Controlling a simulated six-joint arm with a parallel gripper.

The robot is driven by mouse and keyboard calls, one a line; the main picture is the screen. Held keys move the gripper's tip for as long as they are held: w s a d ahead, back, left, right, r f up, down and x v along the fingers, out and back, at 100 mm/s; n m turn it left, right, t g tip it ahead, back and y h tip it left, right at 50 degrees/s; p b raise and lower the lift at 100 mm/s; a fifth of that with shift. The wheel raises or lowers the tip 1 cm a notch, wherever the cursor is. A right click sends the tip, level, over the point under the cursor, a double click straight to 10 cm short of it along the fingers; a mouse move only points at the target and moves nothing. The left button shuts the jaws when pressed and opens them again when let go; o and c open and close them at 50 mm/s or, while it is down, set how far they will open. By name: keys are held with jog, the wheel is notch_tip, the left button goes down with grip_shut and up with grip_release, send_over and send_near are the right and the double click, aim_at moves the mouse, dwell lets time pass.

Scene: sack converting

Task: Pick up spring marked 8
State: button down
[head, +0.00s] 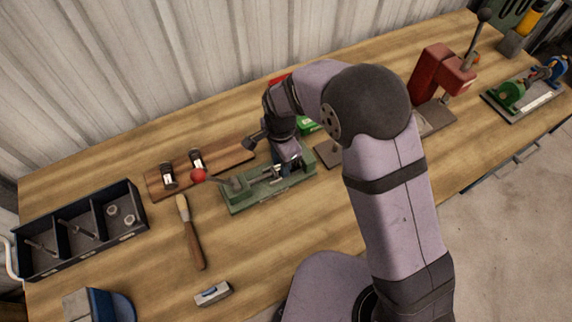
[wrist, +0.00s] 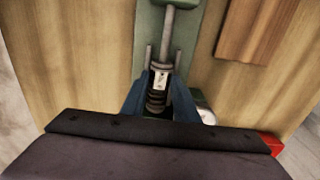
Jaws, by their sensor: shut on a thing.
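The spring (wrist: 157,97) shows in the wrist view as a dark coiled part with a pale tag at its far end. The mark on the tag is too small to read. My gripper (wrist: 159,92) has its two blue fingers on either side of the spring and is shut on it. The spring lies over the green fixture (wrist: 150,22), between two thin metal rods. In the head view my gripper (head: 288,160) is low over the right part of the green fixture (head: 240,203). The spring is hard to make out there.
A red-knobbed lever (head: 199,175) sticks out left of the fixture. A wooden board (head: 222,156) with two metal-topped parts lies behind it. A brush (head: 191,235), a dark three-compartment tray (head: 127,190) and a small grey block (head: 213,293) are leftward. A red press (head: 440,75) stands right.

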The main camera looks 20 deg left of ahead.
jog(key=shift+r, duration=0.3)
jog(key=shift+r+p, duration=2.8)
jog(key=shift+r, duration=0.4)
